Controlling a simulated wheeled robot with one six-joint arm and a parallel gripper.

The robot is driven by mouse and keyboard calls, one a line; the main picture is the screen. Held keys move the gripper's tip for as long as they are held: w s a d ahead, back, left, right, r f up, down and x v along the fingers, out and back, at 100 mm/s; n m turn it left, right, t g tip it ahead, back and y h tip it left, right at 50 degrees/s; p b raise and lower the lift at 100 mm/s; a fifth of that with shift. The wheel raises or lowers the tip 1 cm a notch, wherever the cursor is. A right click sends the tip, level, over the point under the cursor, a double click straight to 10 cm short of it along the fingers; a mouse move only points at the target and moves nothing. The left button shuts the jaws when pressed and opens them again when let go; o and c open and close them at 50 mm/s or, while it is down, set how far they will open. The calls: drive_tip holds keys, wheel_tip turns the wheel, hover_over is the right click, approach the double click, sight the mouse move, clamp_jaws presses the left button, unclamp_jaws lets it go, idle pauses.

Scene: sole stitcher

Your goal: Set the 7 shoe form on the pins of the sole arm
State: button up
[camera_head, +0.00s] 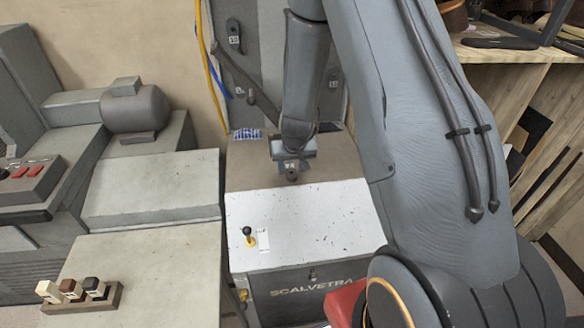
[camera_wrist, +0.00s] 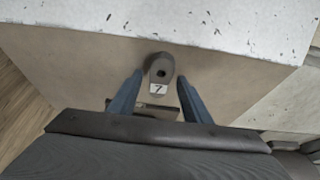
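The 7 shoe form is a small dark block with a round hole and a white label reading 7. In the wrist view the 7 shoe form (camera_wrist: 161,68) sits between the two blue fingers of my gripper (camera_wrist: 161,80), close against both. In the head view my gripper (camera_head: 291,160) points down over the machine, with the dark form (camera_head: 292,177) at its fingertips. I cannot make out the sole arm or its pins with certainty. The underside of the form is hidden.
A wooden rack (camera_head: 114,297) at the lower left holds a cream, a brown and a dark form. The stitcher's pale front panel (camera_head: 300,222) carries a small lever (camera_head: 248,236). A grey motor housing (camera_head: 135,108) stands left. Wooden shelving (camera_head: 512,85) stands right.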

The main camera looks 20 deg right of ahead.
drive_tip(key=shift+o, duration=0.4)
drive_tip(key=shift+p+v, duration=1.65)
drive_tip(key=shift+v, duration=2.35)
drive_tip(key=s+a+r+g, duration=0.1)
drive_tip(key=s+r, duration=0.3)
drive_tip(key=s, duration=0.3)
drive_tip(key=s+a+r+n+g+b, duration=0.1)
drive_tip(key=s+a+r, duration=0.1)
drive_tip(key=s+r, duration=0.2)
drive_tip(key=s+a+r+n+g, duration=0.1)
drive_tip(key=s+r, duration=0.4)
drive_tip(key=s, duration=0.5)
drive_tip(key=shift+s+a+y, duration=0.4)
drive_tip(key=shift+a, duration=0.2)
drive_tip(key=shift+d, duration=0.1)
